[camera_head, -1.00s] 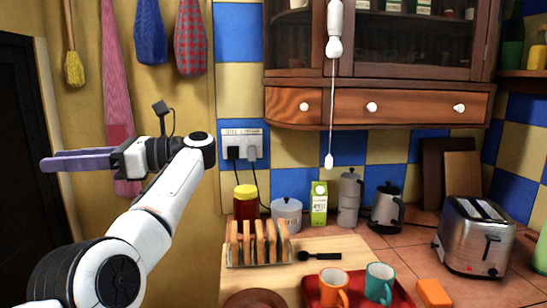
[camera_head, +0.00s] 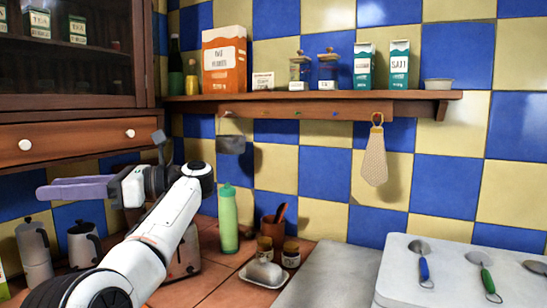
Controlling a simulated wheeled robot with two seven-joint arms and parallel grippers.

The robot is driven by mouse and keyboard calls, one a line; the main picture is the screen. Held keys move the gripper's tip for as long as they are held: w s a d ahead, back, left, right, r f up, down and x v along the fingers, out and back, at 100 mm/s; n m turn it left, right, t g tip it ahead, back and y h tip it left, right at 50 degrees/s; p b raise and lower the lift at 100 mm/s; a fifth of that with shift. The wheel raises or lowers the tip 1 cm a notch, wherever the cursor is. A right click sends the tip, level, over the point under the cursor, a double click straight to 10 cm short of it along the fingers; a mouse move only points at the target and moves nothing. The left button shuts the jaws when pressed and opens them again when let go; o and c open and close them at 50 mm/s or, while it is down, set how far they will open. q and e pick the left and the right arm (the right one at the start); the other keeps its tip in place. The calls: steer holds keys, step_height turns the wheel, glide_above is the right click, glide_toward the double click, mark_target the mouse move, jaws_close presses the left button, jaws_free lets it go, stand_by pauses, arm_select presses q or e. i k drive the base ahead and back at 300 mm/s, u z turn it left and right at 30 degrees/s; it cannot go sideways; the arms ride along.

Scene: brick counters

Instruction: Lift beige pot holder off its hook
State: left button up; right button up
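The beige pot holder (camera_head: 374,163) hangs flat against the blue and yellow tiles, under the right part of the wall shelf. Its orange loop is over a hook on the shelf's wooden rail (camera_head: 300,107). My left gripper (camera_head: 42,190) is at the far left, its purple fingers pointing left, well apart from the pot holder. The fingers overlap from this side, so any gap between them is unclear, and I see nothing held. My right gripper is out of view.
The shelf (camera_head: 330,96) carries boxes, jars and a small bowl. Below are a green bottle (camera_head: 228,220), two small jars, a butter dish (camera_head: 264,273) and a white drainer (camera_head: 440,290) with several utensils. A grey utensil (camera_head: 231,145) hangs left of the pot holder.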

mark_target(374, 170)
steer(key=z, duration=1.45)
steer(key=i, duration=1)
